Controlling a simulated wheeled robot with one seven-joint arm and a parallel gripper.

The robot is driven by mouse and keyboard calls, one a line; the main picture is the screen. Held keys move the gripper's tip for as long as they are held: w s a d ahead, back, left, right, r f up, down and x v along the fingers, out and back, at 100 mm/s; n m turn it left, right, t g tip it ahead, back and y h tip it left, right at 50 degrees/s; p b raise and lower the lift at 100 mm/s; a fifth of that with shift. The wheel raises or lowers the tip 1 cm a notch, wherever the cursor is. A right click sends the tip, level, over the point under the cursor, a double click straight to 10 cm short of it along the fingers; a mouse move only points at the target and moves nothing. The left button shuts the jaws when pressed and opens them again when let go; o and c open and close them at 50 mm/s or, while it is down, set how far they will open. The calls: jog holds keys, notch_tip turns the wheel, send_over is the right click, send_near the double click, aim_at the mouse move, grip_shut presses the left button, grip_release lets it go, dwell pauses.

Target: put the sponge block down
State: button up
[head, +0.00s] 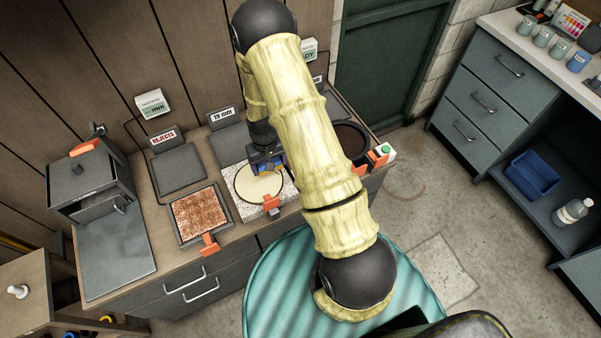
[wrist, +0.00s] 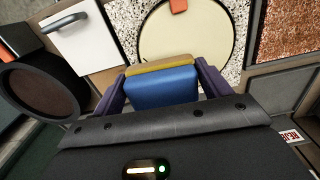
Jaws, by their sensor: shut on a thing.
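My gripper (wrist: 161,92) is shut on the sponge block (wrist: 162,86), which is blue with a yellow layer along one side. In the wrist view the block sits between the two purple fingers. In the head view my gripper (head: 267,165) is over the round cream disc (head: 262,186) on the speckled slab, near its back edge. My arm covers part of the block there, and only some blue shows. I cannot tell whether the block touches the disc or is held above it.
Left of the speckled slab (head: 229,180) is a tray with a rusty brown plate (head: 200,214). A dark round pan (head: 350,138) lies right of my arm. A small grey cabinet (head: 88,180) stands at the bench's left end, with bare grey surface (head: 115,255) before it.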

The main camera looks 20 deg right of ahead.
jog(key=shift+a, duration=0.3)
jog(key=shift+d+b, duration=0.25)
jog(key=shift+b, duration=0.05)
jog(key=s+d+r+b, duration=0.1)
jog(key=d+b, duration=0.4)
jog(key=d, duration=0.1)
jog(key=s+d+r+b, duration=0.2)
jog(key=d+b, duration=0.2)
jog(key=d, duration=0.3)
jog(key=shift+n+b, duration=0.3)
jog(key=shift+b, duration=0.05)
jog(key=shift+d, duration=0.1)
jog(key=shift+f+p, duration=0.3)
jog(key=shift+f, duration=2.5)
